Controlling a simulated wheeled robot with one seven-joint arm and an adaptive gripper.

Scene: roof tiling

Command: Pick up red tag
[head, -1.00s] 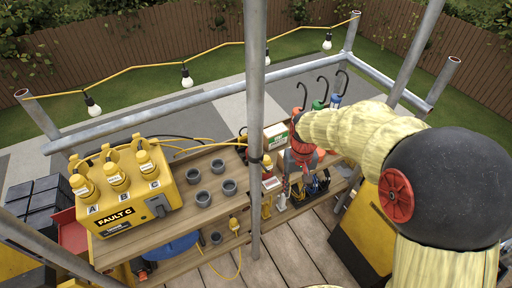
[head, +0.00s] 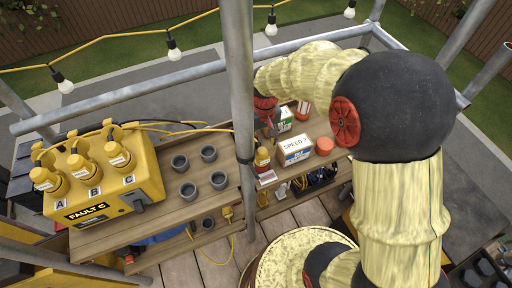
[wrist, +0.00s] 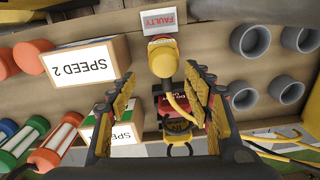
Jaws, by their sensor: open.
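My gripper (wrist: 160,92) is open over the wooden shelf, its two jaws apart, in the wrist view. A red tag-like piece with pale lettering (wrist: 178,104) shows between the jaws, close to the right one. A yellow cable crosses in front and hides part of it. I cannot tell whether the right jaw touches it. A yellow plug (wrist: 162,60) stands beyond it, beside a white card marked FAULTY (wrist: 164,19). In the head view my arm and a pole hide the jaws and the red tag.
Grey cups (wrist: 251,39) are on the right. A yellow FAULT C box (head: 100,190) is at left in the head view, and a metal pole (head: 240,100) rises near my arm.

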